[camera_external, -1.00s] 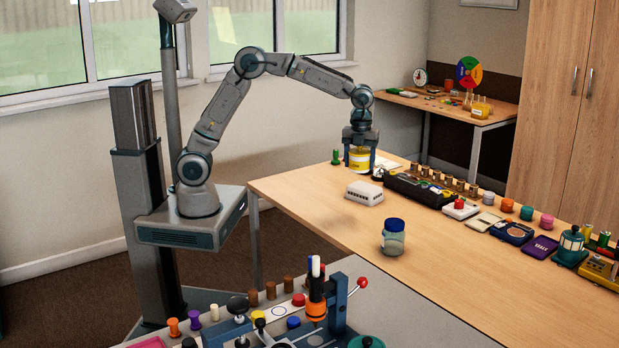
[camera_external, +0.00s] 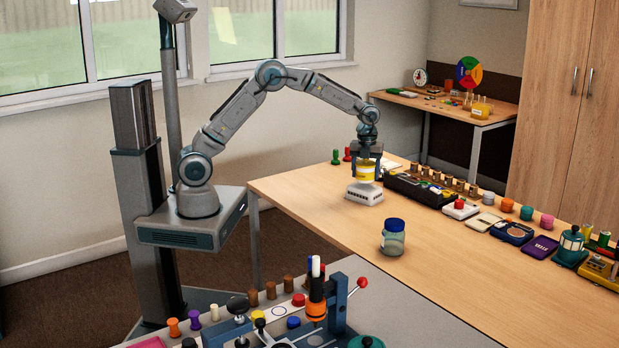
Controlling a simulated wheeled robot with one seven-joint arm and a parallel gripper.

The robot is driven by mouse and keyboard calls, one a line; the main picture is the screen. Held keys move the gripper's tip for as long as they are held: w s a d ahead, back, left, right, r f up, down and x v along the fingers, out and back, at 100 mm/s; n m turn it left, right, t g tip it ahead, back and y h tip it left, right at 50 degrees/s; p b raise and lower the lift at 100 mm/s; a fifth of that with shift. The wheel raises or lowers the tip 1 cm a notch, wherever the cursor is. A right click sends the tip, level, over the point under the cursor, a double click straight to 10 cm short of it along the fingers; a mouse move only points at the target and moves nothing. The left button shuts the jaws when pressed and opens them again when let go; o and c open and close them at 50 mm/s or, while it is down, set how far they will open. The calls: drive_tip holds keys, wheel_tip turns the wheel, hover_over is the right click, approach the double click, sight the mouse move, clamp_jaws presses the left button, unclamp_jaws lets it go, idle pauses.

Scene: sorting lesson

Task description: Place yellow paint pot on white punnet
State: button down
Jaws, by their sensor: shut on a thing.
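The yellow paint pot (camera_external: 365,171) is held upright between the fingers of my gripper (camera_external: 366,166), which is shut on it. The white punnet (camera_external: 364,195) sits on the wooden table, upside down or slotted-side forward; I cannot tell which. The pot is directly over the punnet, with its lower end close to the punnet's top. I cannot tell whether they touch. My fingers hide part of the pot's sides.
A glass jar with a blue lid (camera_external: 393,237) stands nearer the camera, right of the punnet. A black tray (camera_external: 420,189) and a row of small pots lie to the right. Red and green pegs (camera_external: 336,157) stand behind left.

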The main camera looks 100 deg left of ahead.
drive_tip(key=shift+f, duration=1.1)
drive_tip(key=shift+c, duration=1.6)
unclamp_jaws()
drive_tip(key=shift+f, duration=0.15)
wheel_tip(320, 180, up, 12)
drive_tip(key=shift+d+r+p, duration=0.1)
drive_tip(key=shift+r+p, duration=0.1)
drive_tip(key=shift+p, duration=0.3)
